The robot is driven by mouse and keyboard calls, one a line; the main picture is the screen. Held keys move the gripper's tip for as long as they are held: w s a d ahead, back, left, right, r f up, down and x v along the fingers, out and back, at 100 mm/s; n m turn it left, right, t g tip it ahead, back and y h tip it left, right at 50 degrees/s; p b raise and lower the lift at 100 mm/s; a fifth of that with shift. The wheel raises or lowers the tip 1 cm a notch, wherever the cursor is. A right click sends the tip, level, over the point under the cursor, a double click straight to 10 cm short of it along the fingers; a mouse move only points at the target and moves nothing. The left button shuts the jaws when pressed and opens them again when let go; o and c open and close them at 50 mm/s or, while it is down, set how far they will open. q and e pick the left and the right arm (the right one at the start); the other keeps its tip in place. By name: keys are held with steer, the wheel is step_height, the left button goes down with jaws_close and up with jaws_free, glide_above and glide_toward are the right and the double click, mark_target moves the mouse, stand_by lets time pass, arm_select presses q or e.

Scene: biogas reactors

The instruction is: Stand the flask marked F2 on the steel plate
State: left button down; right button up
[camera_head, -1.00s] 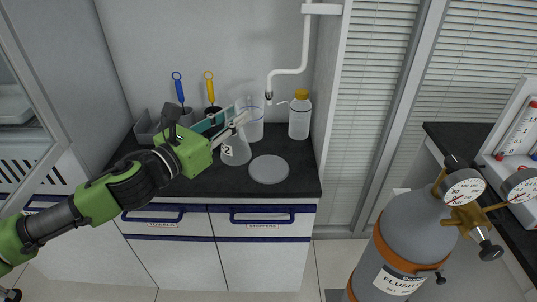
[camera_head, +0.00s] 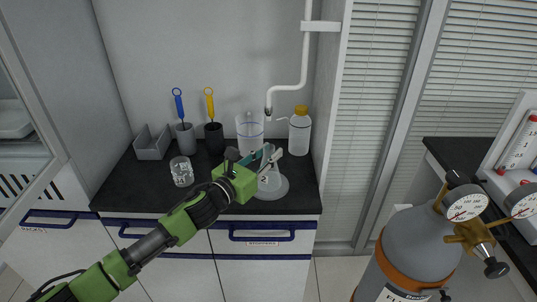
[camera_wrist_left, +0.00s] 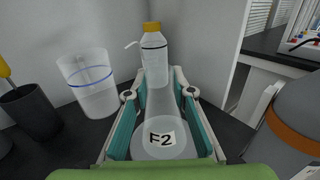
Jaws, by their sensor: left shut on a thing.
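The flask marked F2 (camera_wrist_left: 160,138) is clear, with a wide base and a narrow neck, and its label faces the left wrist camera. My left gripper (camera_head: 272,158) is shut on the flask, its two fingers on either side of the neck. In the head view the flask (camera_head: 270,182) is upright and partly hidden by the gripper. It is over the round steel plate (camera_head: 283,190), whose rim shows around its base. I cannot tell whether the base touches the plate. My right gripper is not in view.
A beaker with a blue line (camera_head: 250,133) and a yellow-capped wash bottle (camera_head: 300,130) stand behind the flask, below a white pipe (camera_head: 304,60). A small glass (camera_head: 181,172), brush holders (camera_head: 214,138) and a grey bin (camera_head: 152,143) stand to the left. The counter's front right is clear.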

arm_select(q)
steer(key=shift+f, duration=0.15)
steer(key=c, duration=1.8)
jaws_free()
steer(key=shift+o, duration=0.2)
steer(key=shift+r, duration=0.2)
steer(key=shift+s+a+f, duration=0.15)
steer(key=shift+s+a, duration=0.05)
steer(key=shift+s, duration=0.05)
steer(key=b+v, duration=0.1)
steer(key=v, duration=1)
steer(key=shift+s, duration=0.2)
